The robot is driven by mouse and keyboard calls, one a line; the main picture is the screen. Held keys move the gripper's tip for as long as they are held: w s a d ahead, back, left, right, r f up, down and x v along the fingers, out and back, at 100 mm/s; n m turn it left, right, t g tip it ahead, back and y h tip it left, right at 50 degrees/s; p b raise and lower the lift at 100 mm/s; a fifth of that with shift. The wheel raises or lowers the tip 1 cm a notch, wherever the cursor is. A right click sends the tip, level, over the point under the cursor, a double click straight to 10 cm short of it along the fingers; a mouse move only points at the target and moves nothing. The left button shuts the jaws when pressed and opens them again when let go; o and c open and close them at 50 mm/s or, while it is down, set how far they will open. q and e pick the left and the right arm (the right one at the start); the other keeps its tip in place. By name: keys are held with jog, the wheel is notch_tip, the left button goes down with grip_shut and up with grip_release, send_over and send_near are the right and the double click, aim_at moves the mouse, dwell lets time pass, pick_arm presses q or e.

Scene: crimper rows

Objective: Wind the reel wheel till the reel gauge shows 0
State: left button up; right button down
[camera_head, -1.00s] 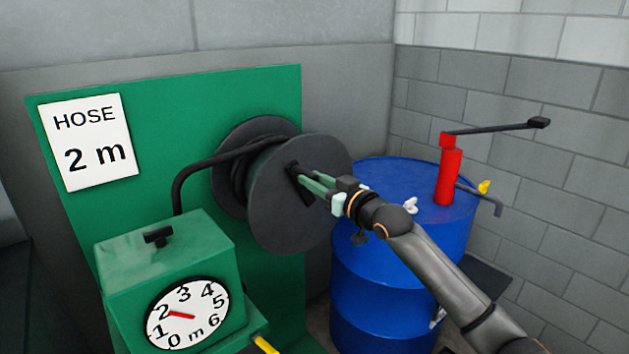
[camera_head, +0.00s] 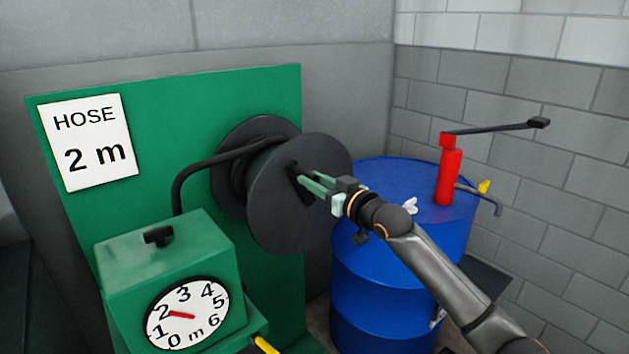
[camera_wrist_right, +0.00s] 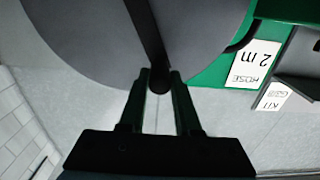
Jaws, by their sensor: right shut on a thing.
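The reel wheel (camera_head: 275,217) is a dark grey disc at the front of the hose reel on the green panel. My right gripper (camera_head: 299,178) is shut on the dark crank handle near the disc's middle. In the right wrist view my gripper's fingertips (camera_wrist_right: 160,78) are on either side of the handle's dark round end, with the dark crank arm (camera_wrist_right: 146,35) running up across the disc. The reel gauge (camera_head: 187,328) is a white dial on a green box. Its red needle points left, at about 2. My left gripper is not in view.
A sign (camera_head: 89,142) on the green panel (camera_head: 230,100) reads "HOSE 2 m". A black hose (camera_head: 181,180) loops off the reel. A blue drum (camera_head: 385,290) with a red pump (camera_head: 450,178) stands right, behind my right arm.

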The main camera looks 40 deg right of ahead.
jog(key=shift+a, duration=0.1)
jog(key=a+f+n+p, duration=0.1)
jog(key=a+f+n, duration=0.55)
jog(key=n, duration=0.35)
jog(key=d+f+n+b, duration=0.3)
jog(key=f+n+b, duration=0.2)
jog(key=f+n, duration=0.6)
jog(key=shift+s+d+n, duration=0.15)
jog(key=shift+d+n, duration=0.15)
jog(key=shift+n, duration=0.1)
jog(key=shift+f, duration=0.1)
